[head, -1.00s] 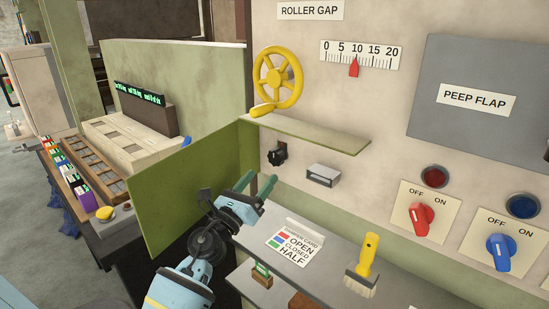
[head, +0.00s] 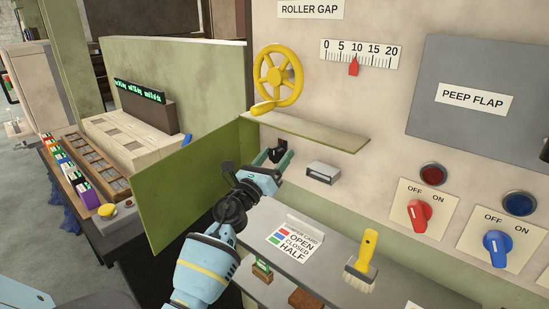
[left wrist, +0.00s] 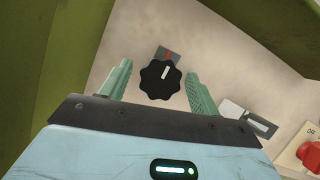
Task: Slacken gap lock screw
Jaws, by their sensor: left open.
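The gap lock screw is a black scalloped knob (left wrist: 160,80) with a white line, on the cream panel under the yellow handwheel (head: 277,77). In the left wrist view a grey plate with a red mark (left wrist: 168,54) shows just above it. The knob (head: 277,154) is partly hidden in the head view. My left gripper (head: 272,159) is open, its green fingers on either side of the knob. In the left wrist view the left gripper (left wrist: 158,86) shows gaps between both fingers and the knob. My right gripper is not in view.
A green shelf (head: 320,133) juts out above the knob, and an open green door (head: 190,185) stands to its left. A metal bracket (head: 322,172) is at its right. A lower shelf (head: 330,252) holds a card and a yellow brush (head: 365,255).

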